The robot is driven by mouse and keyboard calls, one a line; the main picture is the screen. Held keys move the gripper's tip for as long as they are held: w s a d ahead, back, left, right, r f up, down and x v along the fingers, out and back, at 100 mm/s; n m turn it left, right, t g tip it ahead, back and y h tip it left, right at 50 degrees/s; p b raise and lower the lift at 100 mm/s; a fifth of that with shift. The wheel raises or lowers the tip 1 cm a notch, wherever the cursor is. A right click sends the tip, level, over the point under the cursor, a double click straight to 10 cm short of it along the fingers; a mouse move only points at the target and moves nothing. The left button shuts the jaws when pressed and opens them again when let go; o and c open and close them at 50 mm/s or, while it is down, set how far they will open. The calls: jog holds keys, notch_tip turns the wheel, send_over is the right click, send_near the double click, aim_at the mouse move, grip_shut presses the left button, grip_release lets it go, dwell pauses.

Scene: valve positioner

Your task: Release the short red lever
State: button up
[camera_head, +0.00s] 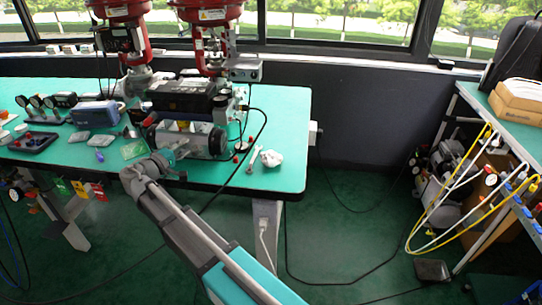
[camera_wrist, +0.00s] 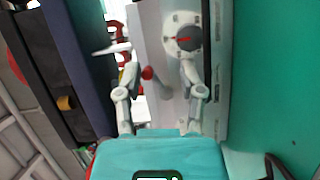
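The short red lever (camera_wrist: 147,73) shows in the wrist view as a red ball knob on a short grey stem, in front of a grey housing. My gripper (camera_wrist: 160,68) is open, its two fingers apart on either side of the lever. The knob is close to the left finger; I cannot tell whether they touch. In the head view my gripper (camera_head: 170,154) is at the front of the valve positioner unit (camera_head: 203,138) on the green table. I cannot make out the lever there.
A round dial with a red mark (camera_wrist: 186,39) sits just beyond the right finger. A dark blue block (camera_wrist: 88,45) stands left. In the head view the green table (camera_head: 285,120) also holds gauges, a blue-grey box (camera_head: 95,114) and a white crumpled thing (camera_head: 271,158).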

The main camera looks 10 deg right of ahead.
jog(key=m+y+p, duration=0.1)
jog(key=m, duration=0.1)
jog(key=f+m+y+p, duration=0.1)
jog(key=m, duration=0.2)
jog(key=shift+a+f+g, duration=0.1)
jog(key=shift+g, duration=0.3)
jog(key=shift+s+a+y, duration=0.2)
jog(key=shift+y, duration=0.1)
jog(key=p+v, duration=0.4)
jog(key=v, duration=0.9)
jog(key=d+g+p, duration=0.2)
jog(key=d, duration=0.3)
jog(key=d+m+g+p, duration=0.1)
jog(key=d+g+p, duration=0.1)
jog(key=d, duration=0.4)
jog(key=d+g+p, duration=0.1)
jog(key=d+p, duration=0.1)
jog(key=d, duration=0.3)
jog(key=shift+w+d+g+y, duration=0.15)
jog(key=shift+d+g+y, duration=0.15)
jog(key=shift+g+y, duration=0.1)
jog(key=s+d+r+g+y+p, duration=0.1)
jog(key=s+d+g+y+p, duration=0.1)
jog(key=d+p, duration=0.3)
jog(key=s+d+r+m+g+y+p, duration=0.1)
jog(key=s+d+p, duration=0.4)
jog(key=d, duration=0.6)
jog(key=shift+s+d+r+m+g+y, duration=0.3)
jog(key=shift+r+g+y, duration=0.4)
jog(key=shift+g+y, duration=0.5)
